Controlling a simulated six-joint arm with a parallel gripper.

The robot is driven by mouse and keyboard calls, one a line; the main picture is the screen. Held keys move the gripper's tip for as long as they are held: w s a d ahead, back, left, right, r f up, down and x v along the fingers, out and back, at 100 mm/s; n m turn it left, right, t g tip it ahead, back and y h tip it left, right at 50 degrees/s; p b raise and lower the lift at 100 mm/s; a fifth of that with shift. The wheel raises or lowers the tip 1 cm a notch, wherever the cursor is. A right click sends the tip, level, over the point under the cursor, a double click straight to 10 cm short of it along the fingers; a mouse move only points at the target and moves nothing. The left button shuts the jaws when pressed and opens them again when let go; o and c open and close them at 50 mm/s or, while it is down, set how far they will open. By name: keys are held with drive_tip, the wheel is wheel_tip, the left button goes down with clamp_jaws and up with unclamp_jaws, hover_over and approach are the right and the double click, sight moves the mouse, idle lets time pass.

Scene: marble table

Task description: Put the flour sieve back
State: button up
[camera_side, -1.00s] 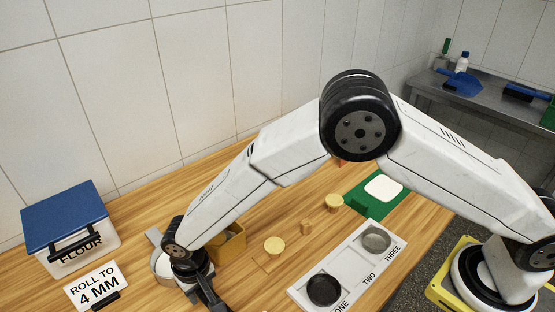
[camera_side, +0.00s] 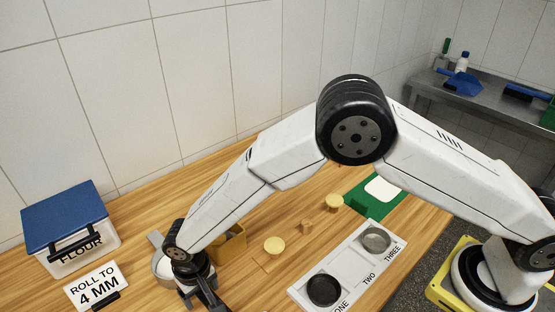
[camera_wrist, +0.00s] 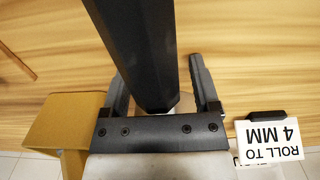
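In the side view my gripper (camera_side: 203,290) is low at the front left, pointing toward the lower right. A pale round rim (camera_side: 160,264) with a grey flat part (camera_side: 154,239) shows just behind it, mostly hidden by my wrist; it may be the flour sieve, but I cannot be sure. In the wrist view my gripper (camera_wrist: 160,85) has its two dark fingers wide apart. A thick dark faceted bar (camera_wrist: 137,50) runs down between them toward the palm. A gap shows between the bar and the right finger. I cannot tell what the bar belongs to.
A flour bin (camera_side: 72,232) with blue lid stands left, behind a "ROLL TO 4 MM" sign (camera_side: 96,287). A mustard box (camera_side: 233,245) is right of my wrist. Several dough pieces (camera_side: 274,246), a tray (camera_side: 350,268) with round tins and a green mat (camera_side: 361,203) lie further right.

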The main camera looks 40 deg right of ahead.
drive_tip(key=shift+r, duration=0.1)
drive_tip(key=shift+s+r, duration=0.2)
drive_tip(key=shift+r, duration=3.8)
drive_tip(key=d+r+t, duration=0.1)
drive_tip(key=d+r, duration=0.2)
drive_tip(key=d, duration=0.6)
drive_tip(key=d+r, duration=0.2)
drive_tip(key=d, duration=0.8)
drive_tip(key=s+d+r+t, duration=0.1)
drive_tip(key=s+d, duration=1)
drive_tip(key=d, duration=0.4)
drive_tip(key=shift+r+m+t, duration=0.3)
drive_tip(key=shift+r, duration=0.05)
